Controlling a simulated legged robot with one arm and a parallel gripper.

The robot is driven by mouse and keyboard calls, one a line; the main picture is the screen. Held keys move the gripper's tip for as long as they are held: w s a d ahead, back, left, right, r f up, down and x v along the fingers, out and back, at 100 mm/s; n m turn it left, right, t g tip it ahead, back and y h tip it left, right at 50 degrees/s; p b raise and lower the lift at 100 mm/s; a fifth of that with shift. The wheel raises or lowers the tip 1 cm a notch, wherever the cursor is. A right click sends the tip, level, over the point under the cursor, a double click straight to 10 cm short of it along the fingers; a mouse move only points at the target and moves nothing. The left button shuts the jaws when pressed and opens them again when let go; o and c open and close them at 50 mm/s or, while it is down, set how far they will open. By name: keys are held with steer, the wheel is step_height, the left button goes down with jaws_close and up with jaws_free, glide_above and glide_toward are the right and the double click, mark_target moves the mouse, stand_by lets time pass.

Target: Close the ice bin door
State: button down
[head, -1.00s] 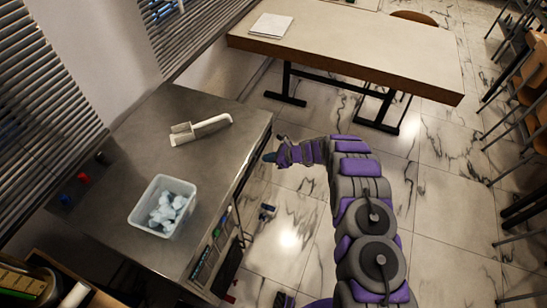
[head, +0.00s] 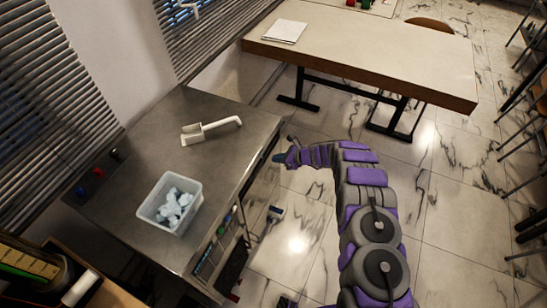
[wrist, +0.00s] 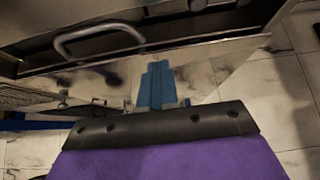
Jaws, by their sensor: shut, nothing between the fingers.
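The metal ice machine (head: 142,141) stands at the left in the head view, its front facing right and seen steeply from above. In the wrist view, a metal panel with a bar handle (wrist: 95,40) crosses the top. A shiny metal surface (wrist: 215,70) lies below it; I cannot tell for sure which of these is the ice bin door or how far it stands open. My gripper (head: 280,157) is beside the front edge of the machine. Its blue fingers (wrist: 157,85) are shut and empty, pointing at the metal front; contact is not clear.
A long table (head: 370,60) with papers stands behind. Chairs line the right side.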

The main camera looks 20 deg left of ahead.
steer(key=w+p+v, duration=0.1)
steer(key=p+v, duration=0.1)
steer(key=v, duration=1)
steer(key=s+d+r+n+g+h, duration=0.1)
steer(key=s+d+r+n, duration=0.15)
steer(key=s+r, duration=0.45)
steer(key=s+d+r+n+g+h, duration=0.1)
steer(key=s+r+n, duration=0.3)
steer(key=r, duration=0.6)
steer(key=s+d+r+n+g+h, duration=0.1)
steer(key=s+d+r+n, duration=0.1)
steer(key=s+r+n, duration=0.35)
steer(key=s+d+r+n+h, duration=0.2)
steer(key=s+d+r, duration=0.1)
steer(key=s+d, duration=0.4)
steer(key=s+d+r+n+h, duration=0.2)
steer(key=s+d, duration=0.5)
steer(key=s, duration=0.7)
steer(key=s+d+r+n+h, duration=0.3)
steer(key=s+d+r, duration=0.3)
steer(key=s, duration=0.5)
steer(key=shift+d+h, duration=0.4)
steer(key=shift+d, duration=0.55)
